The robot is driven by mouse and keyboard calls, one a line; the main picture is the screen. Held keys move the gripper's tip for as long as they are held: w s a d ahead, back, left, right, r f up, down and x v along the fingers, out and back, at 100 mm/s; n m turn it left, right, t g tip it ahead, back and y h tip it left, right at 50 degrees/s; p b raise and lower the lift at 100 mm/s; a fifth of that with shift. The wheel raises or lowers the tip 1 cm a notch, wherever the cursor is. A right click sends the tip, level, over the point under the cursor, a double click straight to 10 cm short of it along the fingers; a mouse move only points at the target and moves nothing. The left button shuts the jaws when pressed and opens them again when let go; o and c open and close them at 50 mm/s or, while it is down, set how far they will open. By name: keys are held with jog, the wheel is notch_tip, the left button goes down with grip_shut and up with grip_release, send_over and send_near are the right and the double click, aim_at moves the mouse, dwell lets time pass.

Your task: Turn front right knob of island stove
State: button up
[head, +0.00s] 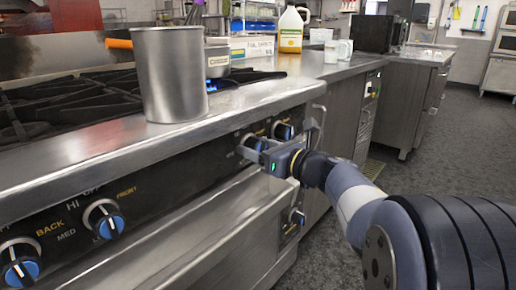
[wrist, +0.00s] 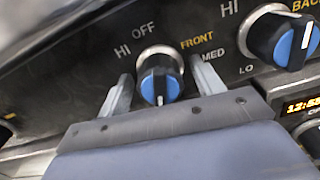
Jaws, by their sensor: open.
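The front right knob is black and blue with a white line; it shows in the wrist view (wrist: 159,83) below the OFF label and beside the FRONT label. Its white line points downward in that view. In the head view the knob (head: 255,143) is partly hidden by my gripper (head: 278,143). My gripper is open, with one finger on each side of the knob in the wrist view (wrist: 161,74). Small gaps show between the fingers and the knob; I cannot tell if either finger touches it. The island stove (head: 150,200) runs along the left.
A BACK knob (wrist: 285,40) sits just right of the gripper, with a lit clock display (wrist: 302,105) below it. A steel pot (head: 169,75) stands near the stove edge, and a blue flame (head: 212,86) burns behind it. The floor (head: 440,150) on the right is clear.

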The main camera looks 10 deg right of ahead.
jog(key=p+v, duration=0.2)
jog(key=v, duration=0.9)
jog(key=shift+p, duration=0.3)
jog(key=shift+w+a, duration=0.1)
jog(key=b+x, duration=0.2)
jog(key=x, duration=0.8)
jog(key=shift+w+a+b, duration=0.25)
jog(key=shift+w+b, duration=0.05)
jog(key=shift+w, duration=0.05)
jog(key=shift+d, duration=0.1)
